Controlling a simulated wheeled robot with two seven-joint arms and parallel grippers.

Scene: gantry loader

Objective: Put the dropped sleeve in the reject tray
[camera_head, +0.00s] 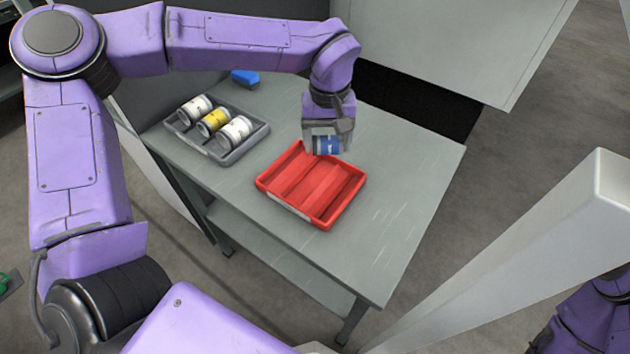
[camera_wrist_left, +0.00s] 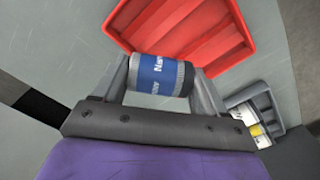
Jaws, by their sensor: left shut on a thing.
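My left gripper (camera_head: 327,143) is shut on a blue sleeve (camera_head: 327,146) with grey ends. In the left wrist view the sleeve (camera_wrist_left: 160,76) lies crosswise between the two fingers, with white lettering on its blue band. The red tray (camera_head: 312,186) with lengthwise ribs stands on the grey table and is empty. The gripper holds the sleeve at the tray's far edge, in the head view. In the left wrist view the red tray (camera_wrist_left: 228,57) is just beyond the sleeve. My right gripper is not in view; only part of that arm shows at the lower right.
A grey tray (camera_head: 222,158) holding two white sleeves and a yellow one stands on the table (camera_head: 385,235) left of the red tray. A small blue object (camera_head: 245,77) lies behind it. The table's right side is clear. A pale post (camera_head: 520,255) rises at the right.

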